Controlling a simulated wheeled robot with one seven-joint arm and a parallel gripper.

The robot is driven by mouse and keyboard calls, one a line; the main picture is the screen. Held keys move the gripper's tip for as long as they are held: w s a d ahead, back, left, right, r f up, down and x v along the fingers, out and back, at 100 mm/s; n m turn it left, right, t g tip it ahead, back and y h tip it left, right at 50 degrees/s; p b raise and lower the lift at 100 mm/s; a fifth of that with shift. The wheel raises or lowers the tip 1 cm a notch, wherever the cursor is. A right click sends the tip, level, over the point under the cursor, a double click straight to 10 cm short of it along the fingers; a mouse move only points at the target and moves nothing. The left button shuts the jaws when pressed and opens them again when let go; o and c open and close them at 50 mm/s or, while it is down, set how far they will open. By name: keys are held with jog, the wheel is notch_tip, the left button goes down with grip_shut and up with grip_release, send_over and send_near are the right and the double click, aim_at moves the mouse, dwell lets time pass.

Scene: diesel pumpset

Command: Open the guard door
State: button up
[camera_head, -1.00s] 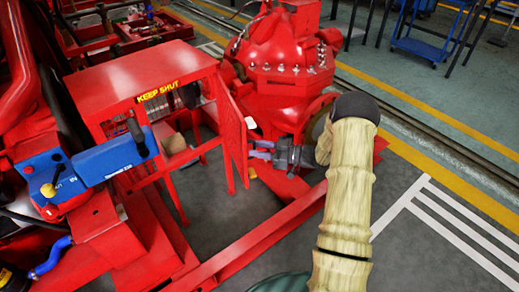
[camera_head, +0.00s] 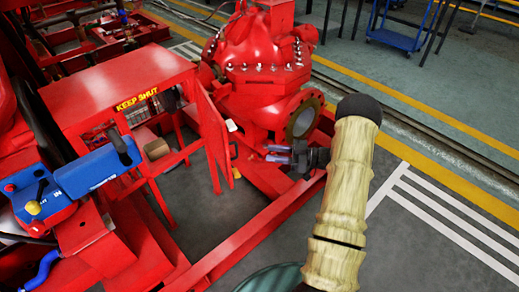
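The guard door (camera_head: 213,133) is a red panel hinged at the right front edge of the red guard box (camera_head: 125,80), which is marked "KEEP SHUT". The door stands swung out from the box, and the front opening shows dark parts inside. My gripper (camera_head: 273,152) is to the right of the door, its fingers pointing left toward the door's free edge. A gap shows between the fingertips and the door, and nothing shows held. The fingers are small here, so their opening is unclear.
A red pump casing (camera_head: 265,65) with an open round flange (camera_head: 304,118) stands behind my gripper. A red base rail (camera_head: 235,242) runs across the front. A blue control box (camera_head: 95,172) is at left.

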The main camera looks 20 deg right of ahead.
jog(key=v, duration=0.5)
jog(key=shift+s+d+p, duration=0.2)
jog(key=shift+d+p, duration=0.15)
jog(key=shift+p, duration=0.05)
jog(key=c, duration=0.4)
jog(key=w+a+r+t+h, duration=0.1)
jog(key=w+h, duration=0.1)
jog(key=w, duration=0.1)
jog(key=w+a+r+m+t+h, duration=0.1)
jog(key=w+r+h, duration=0.1)
jog(key=w, duration=0.1)
jog(key=w+a+r+m+t+h, duration=0.1)
jog(key=w+r+h, duration=0.1)
jog(key=w, duration=0.1)
jog(key=shift+w+a+r, duration=0.1)
jog(key=shift+w+a, duration=0.05)
jog(key=shift+a, duration=0.1)
grip_shut()
jog(key=s+a+r+m+g+h, duration=0.2)
jog(key=s+a+r+m+h, duration=0.4)
jog(key=h, duration=0.4)
jog(key=s+a+m+g, duration=0.2)
jog(key=s+a+g, duration=0.1)
jog(key=s, duration=0.7)
jog(key=s+a+m+g, duration=0.2)
jog(key=s+a, duration=0.4)
jog(key=s, duration=0.4)
jog(key=shift+s+f+g, duration=0.15)
jog(key=shift+s+g, duration=0.1)
jog(key=shift+g, duration=0.65)
